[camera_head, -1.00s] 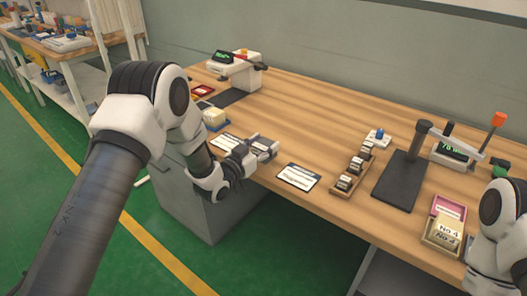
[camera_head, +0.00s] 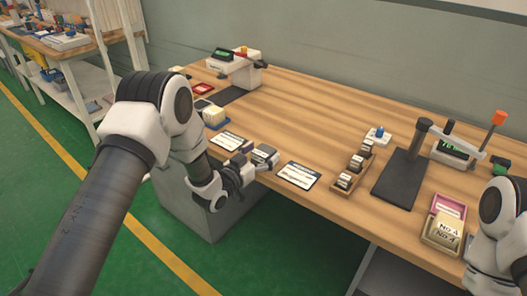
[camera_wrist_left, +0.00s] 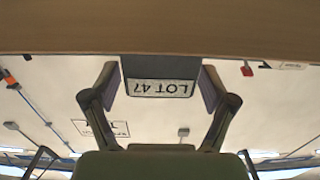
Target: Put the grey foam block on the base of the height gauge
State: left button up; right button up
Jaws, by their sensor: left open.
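A grey block (camera_head: 264,154), which I take for the foam block, sits at the table's front edge between two white cards. In the left wrist view the dark block (camera_wrist_left: 160,70) carries an upside-down "LOT 47" label. My left gripper (camera_head: 248,165) is open at the front edge; its fingers (camera_wrist_left: 160,92) stand on either side of the block, and I cannot tell if they touch it. A stand with a flat dark base (camera_head: 400,181) and upright column, apparently the height gauge, is at the right. Its base is bare. My right gripper is out of view.
A wooden rack (camera_head: 353,168) of small blocks stands left of the dark base. A pink-and-yellow tray (camera_head: 444,223) lies right of it. The middle table is clear.

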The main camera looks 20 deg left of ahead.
aim_at(258, 158)
pick_arm(q)
jog(key=v, duration=0.7)
jog(key=shift+d+f+b, duration=0.1)
jog(key=shift+f+b, duration=0.15)
jog(key=shift+b, duration=0.05)
jog(key=s+f+n+g+y, duration=0.25)
jog(key=s+f+g, duration=0.5)
jog(key=f, duration=0.75)
jog(key=s+f+g+y, duration=0.1)
jog(key=s+f, duration=0.3)
jog(key=s, duration=0.5)
jog(key=s+f+n+g+y, duration=0.1)
jog(key=s+f+g, duration=0.3)
jog(key=s, duration=0.5)
jog(key=shift+a+f, duration=0.45)
jog(key=shift+f, duration=0.2)
jog(key=shift+o, duration=0.5)
jog(key=s+a+f+g+y, duration=0.1)
jog(key=s+g, duration=0.3)
jog(key=s, duration=0.8)
jog(key=shift+s+f+n+y, duration=0.25)
jog(key=shift+n+y, duration=0.1)
jog(key=shift+n, duration=0.1)
